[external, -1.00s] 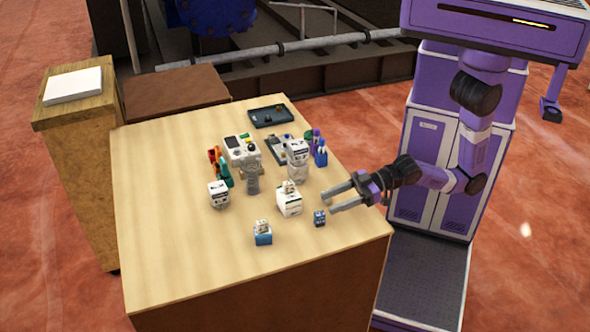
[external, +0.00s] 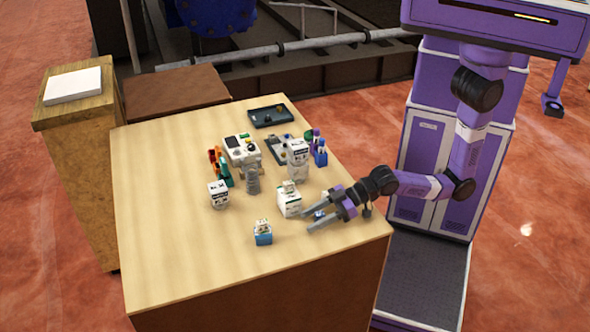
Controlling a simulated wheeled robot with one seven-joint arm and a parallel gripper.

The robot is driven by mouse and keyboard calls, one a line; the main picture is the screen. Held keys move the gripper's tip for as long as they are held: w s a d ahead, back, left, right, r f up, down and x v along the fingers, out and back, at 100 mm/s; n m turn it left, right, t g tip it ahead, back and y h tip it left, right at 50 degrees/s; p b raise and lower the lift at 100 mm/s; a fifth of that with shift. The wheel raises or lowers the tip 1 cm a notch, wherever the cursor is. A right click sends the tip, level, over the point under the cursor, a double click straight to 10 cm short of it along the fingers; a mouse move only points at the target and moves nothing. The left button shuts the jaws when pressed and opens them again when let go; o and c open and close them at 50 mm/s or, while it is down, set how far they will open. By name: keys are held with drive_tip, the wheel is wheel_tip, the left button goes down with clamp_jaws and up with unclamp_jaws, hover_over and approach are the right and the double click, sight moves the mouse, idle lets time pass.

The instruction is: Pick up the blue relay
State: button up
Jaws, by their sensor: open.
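Another small block, light blue with a white top (external: 263,234), stands apart to the left of the fingertips.
A white box (external: 289,203) stands close beyond the fingers. A white bottle (external: 298,160), a white-and-grey device (external: 243,150), a marked white cube (external: 218,195) and a dark tray (external: 270,116) are farther back. The table's (external: 180,260) left and front are bare.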

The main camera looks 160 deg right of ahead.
drive_tip(key=shift+c, duration=0.5)
clamp_jaws()
